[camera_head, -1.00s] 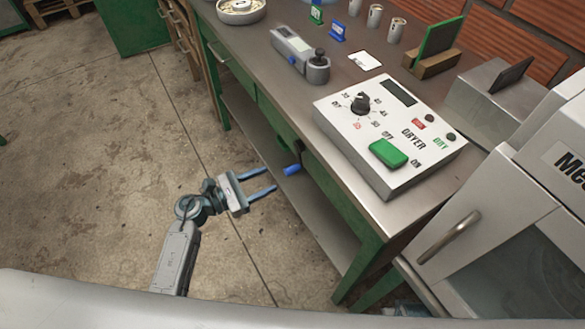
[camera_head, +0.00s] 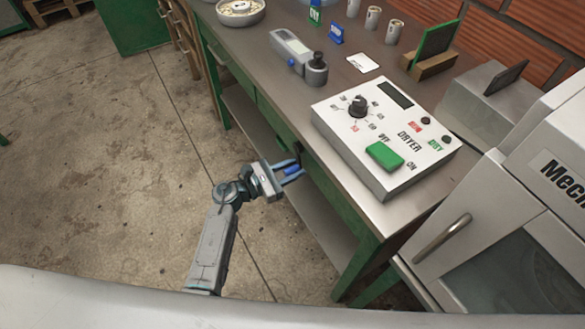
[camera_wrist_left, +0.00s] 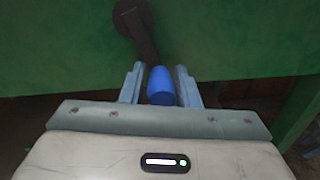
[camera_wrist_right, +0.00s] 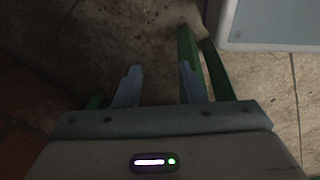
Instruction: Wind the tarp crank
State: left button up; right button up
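The tarp crank shows in the left wrist view as a dark arm (camera_wrist_left: 136,28) on the green table side, with a blue handle (camera_wrist_left: 161,86) at its lower end. In the head view the blue handle (camera_head: 291,170) sticks out from the front of the table. My left gripper (camera_head: 290,173) is at the handle, one finger on each side of it. Its fingers (camera_wrist_left: 160,84) are open, with a small gap visible beside the handle. My right gripper (camera_wrist_right: 160,84) shows only in its own wrist view, open and empty.
The steel-topped table (camera_head: 300,100) carries a dryer control box (camera_head: 385,135), a grey handheld device (camera_head: 292,50) and several small cups. A grey machine with a door handle (camera_head: 442,238) stands at the right. The concrete floor (camera_head: 100,150) at left is clear.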

aim_at(311, 166)
pick_arm(q)
grip_shut()
